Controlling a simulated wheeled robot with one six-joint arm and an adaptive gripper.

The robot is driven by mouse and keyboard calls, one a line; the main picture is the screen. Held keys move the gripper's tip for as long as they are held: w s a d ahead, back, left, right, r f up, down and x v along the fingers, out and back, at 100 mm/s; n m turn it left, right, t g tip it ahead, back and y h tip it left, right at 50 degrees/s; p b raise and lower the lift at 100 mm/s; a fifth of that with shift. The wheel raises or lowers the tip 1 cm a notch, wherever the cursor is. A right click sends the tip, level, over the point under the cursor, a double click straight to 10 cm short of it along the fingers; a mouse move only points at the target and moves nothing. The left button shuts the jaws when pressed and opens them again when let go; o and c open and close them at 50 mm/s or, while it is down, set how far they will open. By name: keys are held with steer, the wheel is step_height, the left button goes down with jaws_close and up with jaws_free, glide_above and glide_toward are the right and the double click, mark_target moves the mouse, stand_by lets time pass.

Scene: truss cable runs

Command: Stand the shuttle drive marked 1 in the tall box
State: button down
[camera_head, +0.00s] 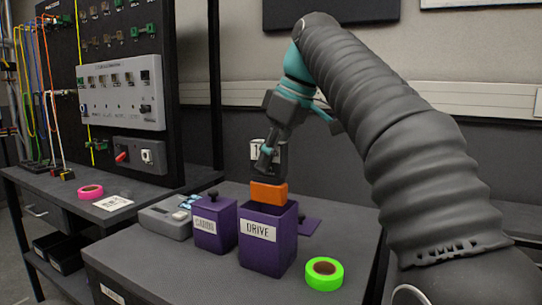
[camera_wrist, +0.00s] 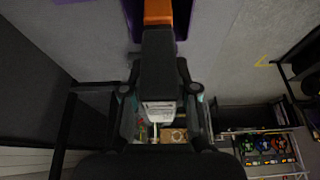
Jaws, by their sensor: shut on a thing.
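The shuttle drive is a dark block with a white label reading 1 and an orange end (camera_head: 268,193). It hangs upright, orange end down, from my gripper (camera_head: 268,152), which is shut on its upper part. The tall box (camera_head: 262,250) is purple, open on top and labelled DRIVE. The orange end is at the box's mouth; I cannot tell whether its lower edge is inside. In the wrist view the drive's dark body (camera_wrist: 159,65) runs from between my fingers (camera_wrist: 159,95) towards the purple box (camera_wrist: 184,18).
A shorter purple box (camera_head: 213,228) with a black-knobbed lid stands left of the tall box. A purple lid (camera_head: 309,226) lies to the right. Green tape (camera_head: 324,274) lies at the front right. A grey device (camera_head: 165,219) is at the left. Pink tape (camera_head: 91,192) lies on the neighbouring bench.

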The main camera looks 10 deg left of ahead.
steer(key=shift+f+b, duration=4.6)
steer(key=shift+f, duration=1.8)
stand_by(1.6)
